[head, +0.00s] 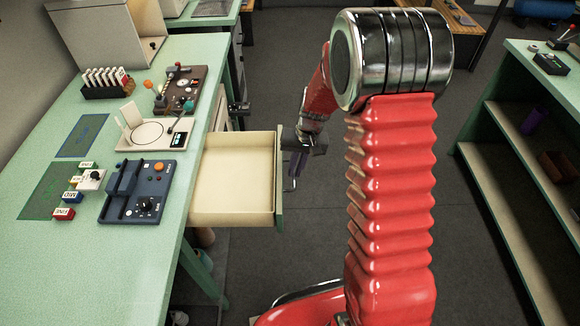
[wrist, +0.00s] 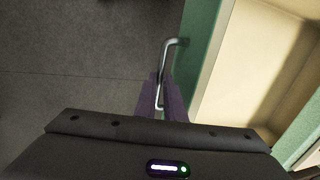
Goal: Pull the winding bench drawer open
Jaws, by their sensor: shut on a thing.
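The winding bench drawer (head: 232,205) sticks out from the green bench (head: 120,270) in the head view. Its cream inside looks empty, and its front panel is green. In the wrist view the drawer's cream inside (wrist: 250,70) and green front (wrist: 196,40) show at the right. My gripper (head: 292,168) is at the drawer's front. Its purple fingers (wrist: 161,95) are shut on the metal bar handle (wrist: 168,55), with part of the handle showing beyond them. The near end of the handle (head: 289,186) shows below the gripper in the head view.
On the bench top stand a blue device (head: 145,190), a scale (head: 150,135), a brown control board (head: 180,90) and a card rack (head: 106,83). A green shelf unit (head: 520,130) stands at the right. Grey floor (head: 300,240) lies clear between.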

